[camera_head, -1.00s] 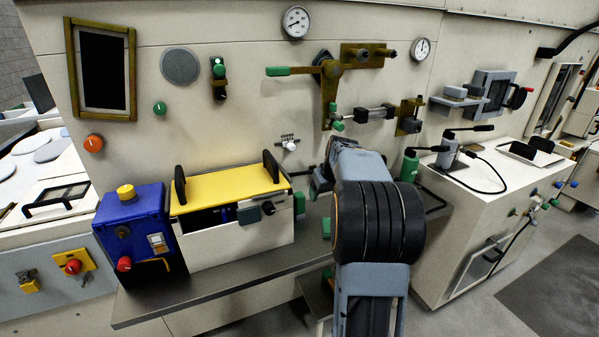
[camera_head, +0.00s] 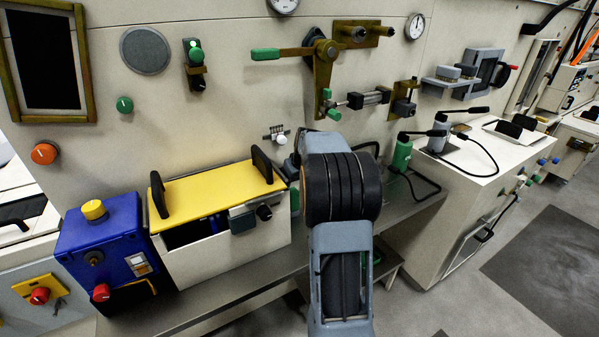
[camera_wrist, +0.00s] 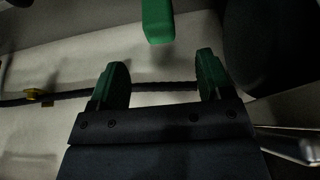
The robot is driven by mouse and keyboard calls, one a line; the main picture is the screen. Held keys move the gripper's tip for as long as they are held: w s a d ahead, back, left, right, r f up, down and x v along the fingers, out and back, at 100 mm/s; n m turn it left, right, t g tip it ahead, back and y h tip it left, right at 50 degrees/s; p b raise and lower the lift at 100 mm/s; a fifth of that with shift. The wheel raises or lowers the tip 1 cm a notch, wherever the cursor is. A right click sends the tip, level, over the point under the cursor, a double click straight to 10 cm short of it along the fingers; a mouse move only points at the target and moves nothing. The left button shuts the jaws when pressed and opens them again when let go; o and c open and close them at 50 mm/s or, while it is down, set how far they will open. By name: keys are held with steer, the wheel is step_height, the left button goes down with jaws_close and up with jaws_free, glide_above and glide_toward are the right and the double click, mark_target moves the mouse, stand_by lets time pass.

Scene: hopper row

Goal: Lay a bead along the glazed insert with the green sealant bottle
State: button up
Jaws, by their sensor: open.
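A green bottle with a black lever top (camera_head: 402,153), which looks like the sealant bottle, stands upright at the right end of the grey shelf, right of my arm. A dark pane in an olive frame (camera_head: 42,62) hangs on the wall at upper left; I cannot tell whether it is the glazed insert. My gripper (camera_wrist: 161,78) is open and empty in the wrist view, with green pads on both fingers. A green block-like thing (camera_wrist: 157,20) shows just beyond the fingertips; I cannot tell what it is. In the head view my arm hides most of the gripper.
A white box with a yellow lid (camera_head: 215,186) and a blue control box (camera_head: 105,245) crowd the left of the shelf (camera_head: 190,312). A lever with a green handle (camera_head: 265,54) sticks out above. A white cabinet (camera_head: 440,215) stands at right, beside open floor.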

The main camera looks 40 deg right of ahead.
mark_target(293, 191)
steer(key=x, duration=0.9)
steer(key=shift+s, duration=0.1)
steer(key=shift+c, duration=0.4)
steer(key=shift+r, duration=0.1)
steer(key=c, duration=1)
steer(key=shift+r+p, duration=0.15)
steer(key=shift+p, duration=0.15)
steer(key=shift+r+p, duration=1.6)
steer(key=shift+r, duration=1.3)
steer(key=shift+s+f, duration=0.1)
